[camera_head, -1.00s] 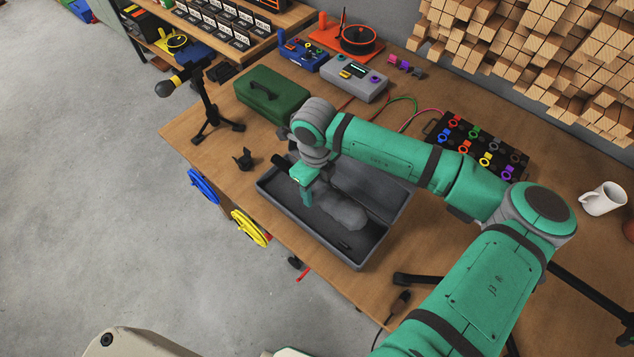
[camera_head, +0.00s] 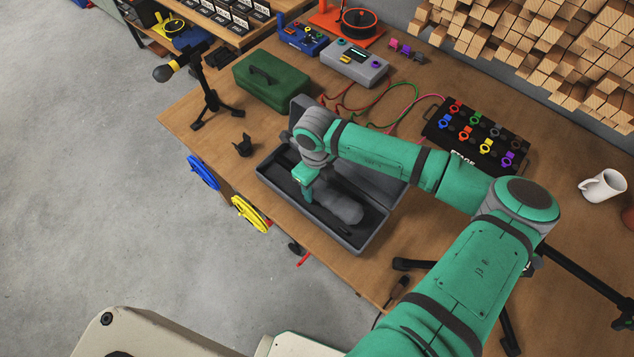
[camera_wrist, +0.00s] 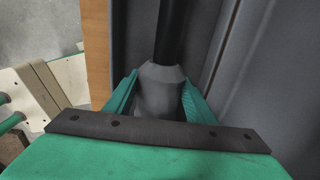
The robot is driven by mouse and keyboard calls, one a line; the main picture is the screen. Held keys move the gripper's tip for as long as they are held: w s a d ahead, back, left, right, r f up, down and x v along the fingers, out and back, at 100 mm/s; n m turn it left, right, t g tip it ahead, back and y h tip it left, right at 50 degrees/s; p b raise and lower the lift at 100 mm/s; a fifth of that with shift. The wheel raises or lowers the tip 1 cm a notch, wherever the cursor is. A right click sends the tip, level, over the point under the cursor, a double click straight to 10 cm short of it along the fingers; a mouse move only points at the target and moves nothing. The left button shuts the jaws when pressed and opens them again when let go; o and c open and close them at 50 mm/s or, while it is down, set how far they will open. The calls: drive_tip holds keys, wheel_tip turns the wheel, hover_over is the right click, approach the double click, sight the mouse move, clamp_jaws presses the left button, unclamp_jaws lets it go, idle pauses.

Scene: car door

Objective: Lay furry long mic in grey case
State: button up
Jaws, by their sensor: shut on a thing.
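The grey case (camera_head: 364,249) lies open on the workbench, its lid tipped back on the far right side. The furry long mic has a fuzzy grey head (camera_head: 343,208) that shows over the case interior, to the right of my gripper (camera_head: 308,194). My gripper is down inside the case outline, its fingers closed around the mic's body. In the wrist view my gripper (camera_wrist: 160,100) grips a grey tapered collar, and a black shaft (camera_wrist: 172,35) runs away from it beside the case wall. My arm hides part of the case and lid. I cannot tell if the mic touches the case floor.
A green box (camera_head: 272,82) and a mic on a tripod stand (camera_head: 208,95) are behind the case. A small black clip (camera_head: 243,146) lies left of it. A black pedal board (camera_head: 476,138), cables and a white mug (camera_head: 602,186) are on the right.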

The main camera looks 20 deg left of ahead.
drive_tip(key=o, duration=1.3)
wheel_tip(320, 180, up, 11)
drive_tip(key=shift+a+f, duration=0.1)
drive_tip(key=shift+a, duration=0.05)
